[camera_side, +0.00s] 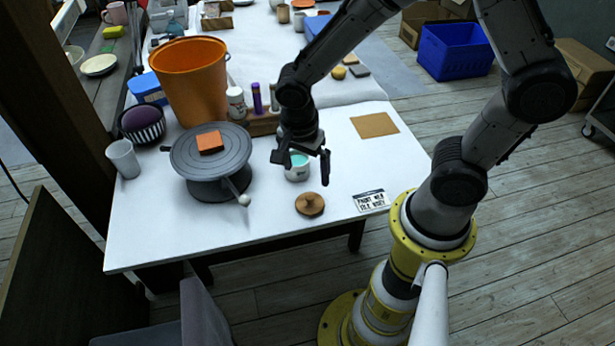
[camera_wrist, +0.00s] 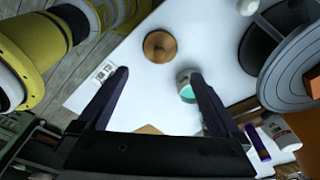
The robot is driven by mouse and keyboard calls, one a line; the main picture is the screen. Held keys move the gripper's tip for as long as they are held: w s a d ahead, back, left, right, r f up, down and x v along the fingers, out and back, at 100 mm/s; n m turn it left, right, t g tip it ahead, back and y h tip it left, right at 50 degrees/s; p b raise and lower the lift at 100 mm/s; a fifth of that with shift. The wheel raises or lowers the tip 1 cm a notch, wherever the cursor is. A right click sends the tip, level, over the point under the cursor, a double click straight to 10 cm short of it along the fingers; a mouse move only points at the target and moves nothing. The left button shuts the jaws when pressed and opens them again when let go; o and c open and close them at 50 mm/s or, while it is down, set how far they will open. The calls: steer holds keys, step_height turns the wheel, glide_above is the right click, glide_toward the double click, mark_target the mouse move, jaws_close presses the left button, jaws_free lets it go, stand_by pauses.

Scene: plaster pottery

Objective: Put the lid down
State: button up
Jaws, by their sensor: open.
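A round wooden lid (camera_side: 310,204) with a knob on top lies on the white table near its front edge. The lid also shows in the wrist view (camera_wrist: 160,46), ahead of my fingertips. A small white pot (camera_side: 297,172) with a teal inside stands open just behind the lid. In the wrist view the pot (camera_wrist: 187,88) is beside one fingertip; I cannot tell whether they touch. My gripper (camera_side: 301,170) is open and empty, low over the table around the pot's place. Its two fingers (camera_wrist: 158,76) are spread wide in the wrist view.
A grey turntable (camera_side: 184,153) with an orange block (camera_side: 210,142) stands left of the pot. An orange bucket (camera_side: 196,85) and several bottles stand behind. A printed card (camera_side: 371,200) and a brown sheet (camera_side: 374,125) lie right, with bare table around them.

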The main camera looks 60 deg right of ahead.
steer(key=s+d+r+n+t+y, duration=0.1)
steer(key=s+r+n+t, duration=0.1)
steer(key=s+r+n, duration=0.3)
steer(key=s+d+r+n+t, duration=0.1)
steer(key=s+r+n+t, duration=0.2)
steer(key=r+n, duration=1)
steer(key=s, duration=0.3)
steer(key=shift+d+r+t+y, duration=0.3)
steer(key=shift+y, duration=0.1)
